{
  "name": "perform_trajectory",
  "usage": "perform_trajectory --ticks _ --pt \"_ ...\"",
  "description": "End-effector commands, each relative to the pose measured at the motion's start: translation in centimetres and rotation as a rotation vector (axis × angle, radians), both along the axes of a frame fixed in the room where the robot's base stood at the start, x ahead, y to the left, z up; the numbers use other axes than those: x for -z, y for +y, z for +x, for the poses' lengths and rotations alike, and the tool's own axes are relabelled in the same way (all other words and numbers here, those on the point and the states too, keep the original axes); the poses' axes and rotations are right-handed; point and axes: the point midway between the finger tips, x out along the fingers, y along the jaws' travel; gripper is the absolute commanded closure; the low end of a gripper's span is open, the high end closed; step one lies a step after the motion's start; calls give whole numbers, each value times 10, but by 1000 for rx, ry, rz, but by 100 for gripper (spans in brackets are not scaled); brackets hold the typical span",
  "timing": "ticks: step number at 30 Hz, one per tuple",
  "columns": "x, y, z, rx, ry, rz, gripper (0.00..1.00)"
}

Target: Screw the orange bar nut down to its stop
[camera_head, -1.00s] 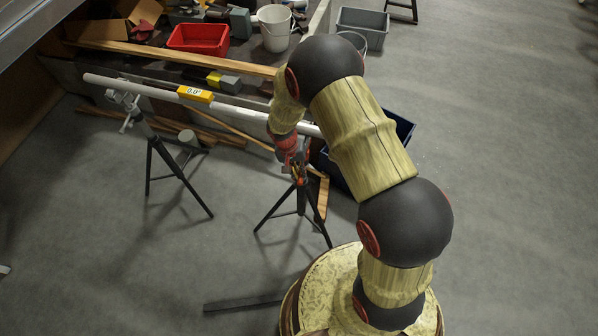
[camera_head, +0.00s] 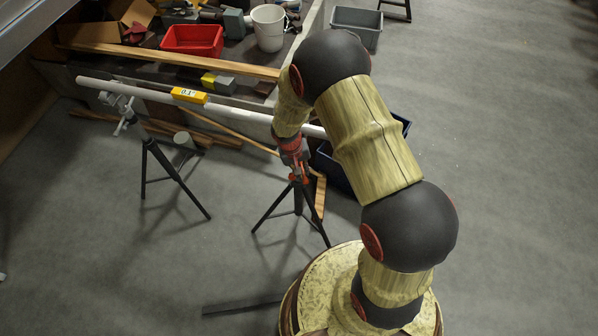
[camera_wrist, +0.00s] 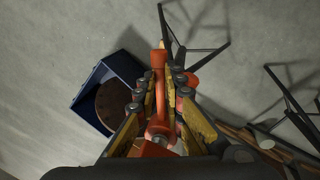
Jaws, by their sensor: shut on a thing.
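The orange bar nut (camera_wrist: 158,88) shows in the wrist view as a long bar with rounded ends, running between the yellow-padded fingers of my gripper (camera_wrist: 166,95). My gripper is shut on it. In the head view my gripper (camera_head: 294,160) is at the top of the right tripod stand (camera_head: 297,200), just below the white pipe (camera_head: 140,92); some orange shows there, but the nut's outline is mostly hidden. The nut's thread and its stop cannot be made out. A yellow level (camera_head: 189,95) on the pipe appears to read 0.1°.
The left tripod stand (camera_head: 150,160) carries the pipe's other end. A blue bin (camera_wrist: 103,92) stands on the floor close to the right stand. A bench with a red tray (camera_head: 192,40) and a white bucket (camera_head: 268,27) lies behind the pipe. The front floor is mostly clear.

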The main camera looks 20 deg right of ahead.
Motion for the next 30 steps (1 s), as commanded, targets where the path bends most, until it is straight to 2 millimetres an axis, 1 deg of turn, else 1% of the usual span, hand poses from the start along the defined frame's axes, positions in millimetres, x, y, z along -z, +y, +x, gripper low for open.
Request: perform_trajectory --ticks 5,6,16,25,28,30 --pt "0 0 0 0 -1 0 100" --pt "0 0 0 0 -1 0 89" --pt "0 0 0 1 0 0 71" --pt "-2 0 1 2 0 0 71" --pt "-9 2 2 1 -3 0 71" --pt "-18 4 3 0 -5 0 71"
